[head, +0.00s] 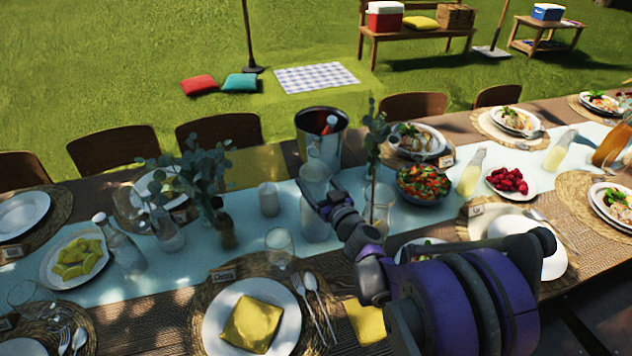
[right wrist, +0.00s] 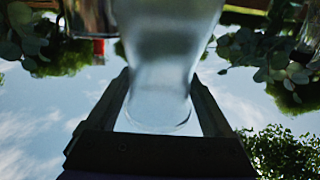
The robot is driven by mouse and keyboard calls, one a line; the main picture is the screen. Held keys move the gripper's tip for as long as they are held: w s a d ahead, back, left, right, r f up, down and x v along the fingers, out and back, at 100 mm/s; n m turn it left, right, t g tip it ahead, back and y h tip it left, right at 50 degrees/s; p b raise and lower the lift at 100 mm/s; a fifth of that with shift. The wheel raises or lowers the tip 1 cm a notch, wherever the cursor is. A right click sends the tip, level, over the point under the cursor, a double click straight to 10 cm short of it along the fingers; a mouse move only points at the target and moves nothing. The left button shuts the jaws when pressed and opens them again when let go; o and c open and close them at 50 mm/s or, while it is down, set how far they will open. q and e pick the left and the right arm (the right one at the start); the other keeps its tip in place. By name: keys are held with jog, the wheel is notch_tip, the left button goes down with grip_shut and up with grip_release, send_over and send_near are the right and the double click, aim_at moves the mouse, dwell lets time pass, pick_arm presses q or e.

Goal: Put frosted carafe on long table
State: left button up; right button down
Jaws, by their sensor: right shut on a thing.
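The frosted carafe (head: 315,222) is pale and translucent, upright over the light blue runner near the middle of the long table (head: 145,318). My right gripper (head: 318,193) is shut on the carafe, around its narrower part. In the right wrist view the carafe (right wrist: 165,60) stands between the two dark fingers, and the picture looks upside down, with sky at the bottom. I cannot tell whether the carafe's base touches the table. My left gripper is not in view.
A metal ice bucket (head: 322,135) stands just behind the carafe. A wine glass (head: 279,246), a white candle (head: 269,199), a eucalyptus vase (head: 205,190) and a salad bowl (head: 424,184) are close around it.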

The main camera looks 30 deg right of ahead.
grip_release()
